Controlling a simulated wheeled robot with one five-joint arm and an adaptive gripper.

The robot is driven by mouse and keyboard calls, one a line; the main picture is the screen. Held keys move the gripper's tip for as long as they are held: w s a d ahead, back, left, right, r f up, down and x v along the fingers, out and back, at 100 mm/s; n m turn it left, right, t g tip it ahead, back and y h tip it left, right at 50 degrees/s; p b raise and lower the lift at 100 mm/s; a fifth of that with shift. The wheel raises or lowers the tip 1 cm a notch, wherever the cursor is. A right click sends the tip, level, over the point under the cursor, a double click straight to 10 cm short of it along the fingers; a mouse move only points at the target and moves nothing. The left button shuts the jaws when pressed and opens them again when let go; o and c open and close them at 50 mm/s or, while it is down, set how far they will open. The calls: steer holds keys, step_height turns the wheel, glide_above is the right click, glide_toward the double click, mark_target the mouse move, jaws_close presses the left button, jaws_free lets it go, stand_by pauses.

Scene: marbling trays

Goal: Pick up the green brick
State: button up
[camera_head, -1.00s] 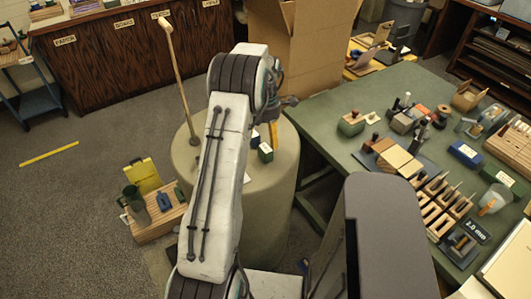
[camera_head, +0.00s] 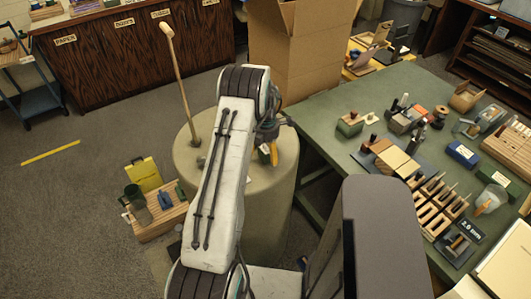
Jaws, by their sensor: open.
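My gripper (camera_head: 269,152) hangs over the top of the round beige pedestal (camera_head: 276,208), just right of my arm. It is open, and one yellow fingertip shows. The small green block seen on the pedestal a second ago is not clearly visible now. It appears hidden behind my gripper and arm, with only a small pale patch showing there. I cannot tell whether the fingers touch it or are around it.
A rod with a pale head (camera_head: 175,80) stands on the pedestal's left side. A wooden crate (camera_head: 160,222) with a mug and a yellow clipboard (camera_head: 143,174) is at left. The green table (camera_head: 320,118) on the right is crowded. A cardboard box (camera_head: 295,55) stands behind.

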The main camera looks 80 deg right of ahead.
steer(key=c, duration=1.4)
